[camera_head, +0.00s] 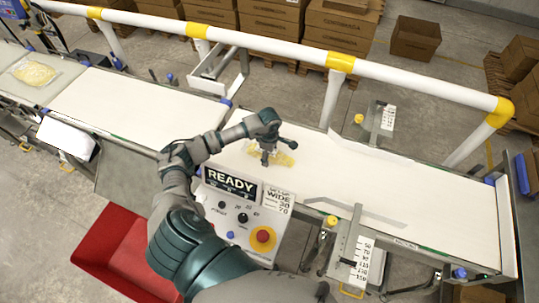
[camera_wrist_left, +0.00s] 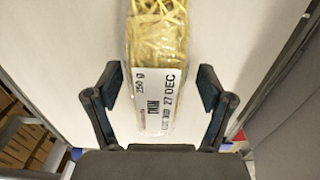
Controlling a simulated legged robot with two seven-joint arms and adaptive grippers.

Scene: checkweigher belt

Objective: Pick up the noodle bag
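The noodle bag (camera_head: 285,158) is a clear pack of yellow noodles lying on the white belt, partly covered by my left gripper (camera_head: 267,160) in the head view. In the left wrist view the bag (camera_wrist_left: 157,40) runs up the middle, with a white label reading 250 g and 27 DEC at its near end. My left gripper (camera_wrist_left: 158,88) is open there, one finger on each side of the bag's near end, with a visible gap on both sides. Whether the fingertips reach belt level is unclear. My right gripper is in neither view.
Another noodle bag (camera_head: 35,73) lies on the far-left belt. A READY control panel (camera_head: 236,215) with a red stop button stands beside the belt, close to my left arm. A white and yellow rail (camera_head: 270,42) runs behind. A red bin (camera_head: 125,255) is on the floor.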

